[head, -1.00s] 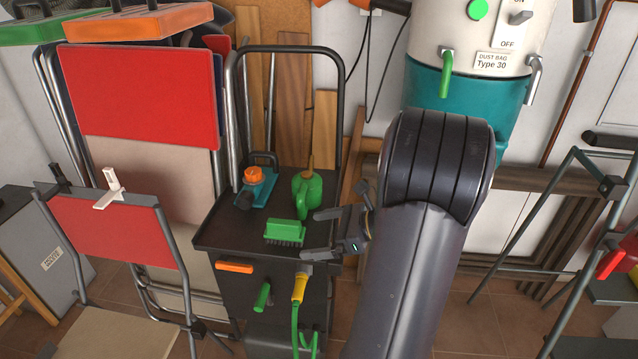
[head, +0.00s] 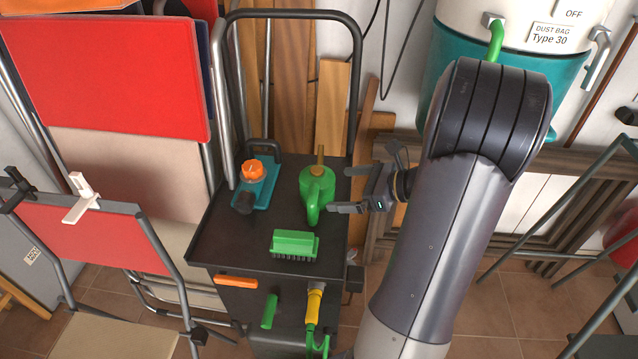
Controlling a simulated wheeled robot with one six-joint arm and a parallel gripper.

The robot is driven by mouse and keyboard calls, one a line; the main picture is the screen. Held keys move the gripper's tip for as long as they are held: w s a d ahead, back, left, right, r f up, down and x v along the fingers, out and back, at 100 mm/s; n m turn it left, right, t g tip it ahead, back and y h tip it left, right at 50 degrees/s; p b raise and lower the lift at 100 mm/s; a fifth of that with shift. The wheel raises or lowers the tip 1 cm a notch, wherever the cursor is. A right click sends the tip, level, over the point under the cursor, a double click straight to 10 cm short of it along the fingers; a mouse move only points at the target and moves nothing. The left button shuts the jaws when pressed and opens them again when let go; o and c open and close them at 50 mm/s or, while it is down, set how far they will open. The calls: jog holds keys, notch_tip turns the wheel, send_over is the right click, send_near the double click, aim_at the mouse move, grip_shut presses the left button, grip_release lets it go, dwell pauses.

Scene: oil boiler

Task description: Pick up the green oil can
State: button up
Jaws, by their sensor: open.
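The green oil can (head: 319,186) stands upright on the dark top of the cart (head: 235,249), towards its right side. It has a brownish spout on top and a green handle facing the front. My gripper (head: 340,191) is open and empty just to the right of the can, its fingers pointing left towards it. The lower finger looks close to the handle; I cannot tell whether it touches.
A green brush (head: 295,243) lies in front of the can. A teal tool with an orange cap (head: 254,184) stands to its left. The cart's tubular handle (head: 290,14) rises behind. A folding chair (head: 105,238) stands at the left, a teal and white dust collector (head: 570,75) at the back right.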

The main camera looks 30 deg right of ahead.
aim_at(320, 188)
jog(key=x, duration=0.7)
jog(key=shift+w+a+f, duration=0.1)
jog(key=shift+w, duration=0.1)
jog(key=c, duration=1.2)
